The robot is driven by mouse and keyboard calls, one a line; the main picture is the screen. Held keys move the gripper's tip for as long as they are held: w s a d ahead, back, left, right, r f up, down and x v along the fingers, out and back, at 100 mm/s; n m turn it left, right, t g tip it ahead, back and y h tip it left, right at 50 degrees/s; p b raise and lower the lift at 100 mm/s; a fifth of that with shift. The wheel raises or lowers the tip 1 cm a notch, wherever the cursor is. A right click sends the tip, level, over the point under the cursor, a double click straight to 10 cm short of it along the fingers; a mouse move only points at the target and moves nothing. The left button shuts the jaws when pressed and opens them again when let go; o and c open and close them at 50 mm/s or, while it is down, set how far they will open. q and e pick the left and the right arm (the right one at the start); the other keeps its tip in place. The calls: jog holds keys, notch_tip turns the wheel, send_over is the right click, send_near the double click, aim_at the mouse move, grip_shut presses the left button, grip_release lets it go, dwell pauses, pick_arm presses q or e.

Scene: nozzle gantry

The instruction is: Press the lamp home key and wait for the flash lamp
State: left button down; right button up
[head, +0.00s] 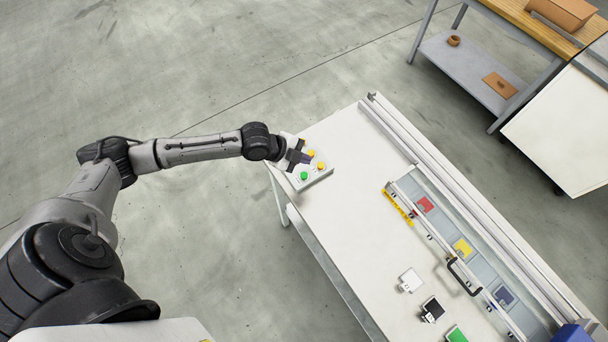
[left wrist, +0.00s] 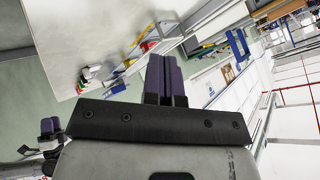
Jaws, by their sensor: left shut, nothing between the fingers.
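A small pale key box (head: 318,179) sits at the near left corner of the white table. It carries a green key (head: 304,175) and yellow keys (head: 321,166); I cannot read which is the lamp home key. My left gripper (head: 304,158) is over the box, among the keys, and hides part of its top. Contact with a key cannot be told. Its purple fingers are together and empty in the left wrist view (left wrist: 163,76). A dark part with purple pieces, probably my right gripper (left wrist: 48,127), shows small at that view's lower left. I cannot pick out the flash lamp.
A railed gantry bed (head: 440,215) with red, yellow and blue squares runs along the white table (head: 350,205). A black handle (head: 462,278) stands on it. White, black and green pieces lie in front. A wooden-topped bench (head: 510,18) stands behind at right.

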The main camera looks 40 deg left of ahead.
pick_arm(q)
jog(key=b, duration=0.5)
send_over(303, 176)
notch_tip(303, 176, down, 6)
jog(key=shift+d+r, duration=0.1)
jog(key=shift+r, duration=0.15)
jog(key=shift+f+b, duration=0.45)
jog(key=shift+f, duration=0.65)
jog(key=shift+f, duration=0.2)
dwell(0.5)
jog(key=shift+f, duration=0.25)
jog(key=shift+f, duration=0.15)
dwell(0.5)
